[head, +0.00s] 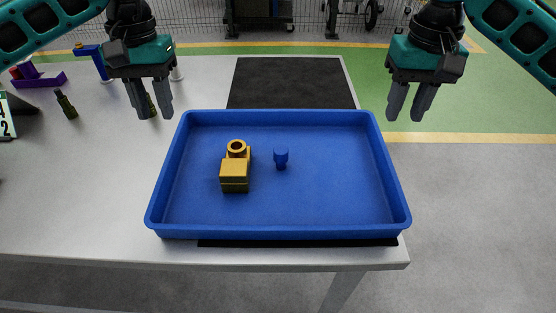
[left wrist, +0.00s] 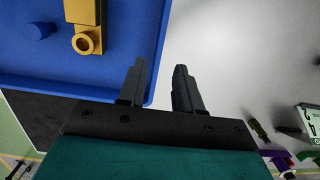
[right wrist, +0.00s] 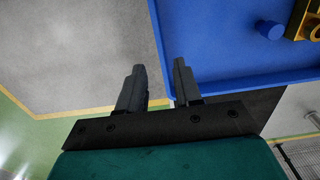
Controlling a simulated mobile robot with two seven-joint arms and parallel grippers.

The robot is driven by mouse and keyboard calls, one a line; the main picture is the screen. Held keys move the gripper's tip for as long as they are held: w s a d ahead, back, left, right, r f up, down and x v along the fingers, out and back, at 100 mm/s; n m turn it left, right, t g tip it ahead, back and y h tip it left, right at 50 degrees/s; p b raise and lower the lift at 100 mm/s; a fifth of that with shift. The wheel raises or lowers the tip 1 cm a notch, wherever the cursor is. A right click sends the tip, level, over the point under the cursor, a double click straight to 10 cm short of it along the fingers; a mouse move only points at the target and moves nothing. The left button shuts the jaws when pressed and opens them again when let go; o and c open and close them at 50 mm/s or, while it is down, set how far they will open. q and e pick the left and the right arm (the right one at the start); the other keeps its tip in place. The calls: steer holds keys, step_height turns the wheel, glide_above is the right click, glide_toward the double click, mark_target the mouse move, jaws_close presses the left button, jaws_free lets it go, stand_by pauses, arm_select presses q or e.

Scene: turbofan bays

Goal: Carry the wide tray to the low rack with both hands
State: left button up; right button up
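The wide blue tray (head: 330,200) lies flat near the front right edge of the table, with a yellow block-like part (head: 235,170) and a small blue peg (head: 281,157) inside it. My left gripper (head: 152,112) is open and empty above the table, just beyond the tray's left side. Its fingers show apart in the left wrist view, beside the tray's rim (left wrist: 158,60). My right gripper (head: 408,112) is open and empty off the tray's right side. In the right wrist view its fingers show apart near the tray's rim (right wrist: 240,90). I cannot make out the low rack for certain.
A black mat (head: 293,82) lies under and behind the tray. Small bottles (head: 66,104), a purple holder (head: 38,77) and a numbered sign (head: 7,115) stand on the table's left part. Grey floor is free right of the table. Wheeled equipment (head: 352,15) stands at the back.

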mark_target(170, 157)
arm_select(q)
steer(key=shift+s, duration=0.15)
arm_select(e)
steer(key=shift+s, duration=0.15)
